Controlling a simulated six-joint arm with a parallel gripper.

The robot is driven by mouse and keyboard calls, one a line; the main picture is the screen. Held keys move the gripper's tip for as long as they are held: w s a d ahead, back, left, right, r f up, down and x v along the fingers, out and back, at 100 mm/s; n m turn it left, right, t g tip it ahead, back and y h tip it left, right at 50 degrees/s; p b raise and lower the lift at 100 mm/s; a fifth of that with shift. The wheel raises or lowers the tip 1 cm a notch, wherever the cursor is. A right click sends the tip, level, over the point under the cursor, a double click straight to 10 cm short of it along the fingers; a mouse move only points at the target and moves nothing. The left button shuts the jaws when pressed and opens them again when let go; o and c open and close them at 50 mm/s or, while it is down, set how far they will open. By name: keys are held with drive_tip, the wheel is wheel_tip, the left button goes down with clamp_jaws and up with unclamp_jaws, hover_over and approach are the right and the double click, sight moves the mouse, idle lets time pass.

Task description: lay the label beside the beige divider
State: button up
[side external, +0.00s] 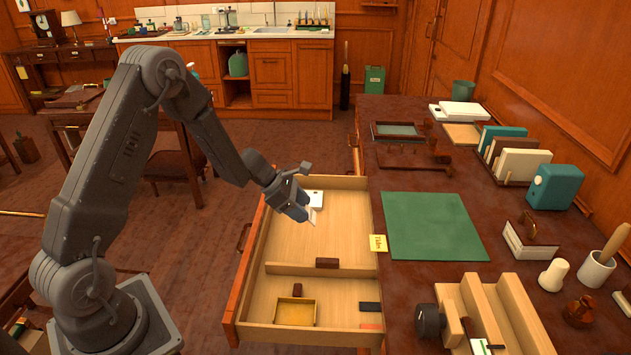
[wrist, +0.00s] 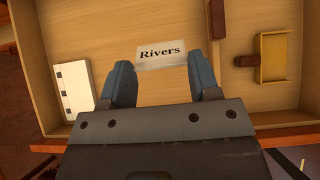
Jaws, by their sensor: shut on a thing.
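A white label (wrist: 162,54) printed "Rivers" is held between the fingertips of my gripper (wrist: 159,62). In the side view the label (side external: 313,217) hangs at the tip of my gripper (side external: 304,212), above the open wooden drawer (side external: 345,215). My gripper is shut on it over the large rear compartment. The beige divider (side external: 345,271) crosses the drawer, nearer the front than my gripper. In the wrist view the divider (wrist: 224,62) runs to the right of the label, apart from it.
A white box (wrist: 75,90) lies at the drawer's rear left. The front compartment has a yellow tray (side external: 295,312) and small dark blocks. A yellow label (side external: 378,243) sits at the desk edge. The drawer floor between box and divider is largely clear.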

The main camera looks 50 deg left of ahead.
drive_tip(key=s+f+g+y, duration=0.1)
drive_tip(key=s+g+y, duration=0.1)
drive_tip(key=s, duration=0.3)
drive_tip(key=shift+d+f, duration=0.15)
drive_tip(key=shift+f, duration=4.85)
drive_tip(key=o, duration=1)
drive_tip(key=shift+c, duration=0.2)
drive_tip(key=shift+r, duration=0.1)
drive_tip(key=s+a+r, duration=0.3)
drive_tip(key=r, duration=0.2)
drive_tip(key=shift+s+a, duration=0.25)
drive_tip(key=shift+a, duration=0.05)
drive_tip(key=shift+f, duration=0.1)
